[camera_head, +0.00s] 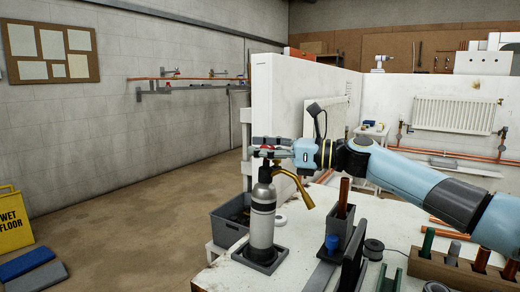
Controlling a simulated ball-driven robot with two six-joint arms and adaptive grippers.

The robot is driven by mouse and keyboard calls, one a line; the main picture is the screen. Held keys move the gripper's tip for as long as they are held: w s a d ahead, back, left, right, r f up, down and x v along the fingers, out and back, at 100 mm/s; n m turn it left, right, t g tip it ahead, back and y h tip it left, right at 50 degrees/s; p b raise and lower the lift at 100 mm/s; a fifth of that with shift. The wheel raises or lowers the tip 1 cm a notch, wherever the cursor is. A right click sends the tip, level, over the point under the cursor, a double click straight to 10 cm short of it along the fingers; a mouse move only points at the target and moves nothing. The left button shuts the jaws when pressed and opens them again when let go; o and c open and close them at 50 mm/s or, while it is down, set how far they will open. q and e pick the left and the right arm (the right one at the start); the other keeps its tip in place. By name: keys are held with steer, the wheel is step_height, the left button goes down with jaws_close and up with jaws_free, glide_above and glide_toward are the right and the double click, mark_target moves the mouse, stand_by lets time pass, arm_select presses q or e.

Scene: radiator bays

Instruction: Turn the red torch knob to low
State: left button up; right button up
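The torch (262,215) stands upright, a grey and white cylinder with a dark top, in a dark square holder (259,258) on the white bench. Its brass burner tube (296,182) curves out to the right and down. My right gripper (264,147) reaches in from the right, level, at the top of the torch. A little red of the knob (265,148) shows at its fingers, which hide most of the knob. Whether the fingers press on the knob or only stand around it is not clear, and the knob's setting cannot be read. My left gripper is out of view.
A grey bin (229,226) stands left of the torch. Right of it are a dark holder with a copper pipe (343,193), a blue-capped item (332,243) and a wooden block of tubes (455,272). A yellow wet floor sign (12,220) stands far left.

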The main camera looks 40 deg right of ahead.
steer(key=o, duration=0.4)
steer(key=shift+f, duration=0.35)
steer(key=shift+c, duration=0.2)
steer(key=shift+d, duration=0.1)
steer(key=v, duration=0.7)
steer(key=shift+s+r, duration=0.2)
steer(key=shift+s, duration=0.1)
steer(key=shift+d, duration=0.1)
steer(key=s+d+p, duration=0.4)
steer(key=s+p, duration=0.7)
steer(key=p, duration=0.7)
steer(key=shift+s+d, duration=0.2)
steer(key=shift+s, duration=0.05)
steer(key=shift+r, duration=0.1)
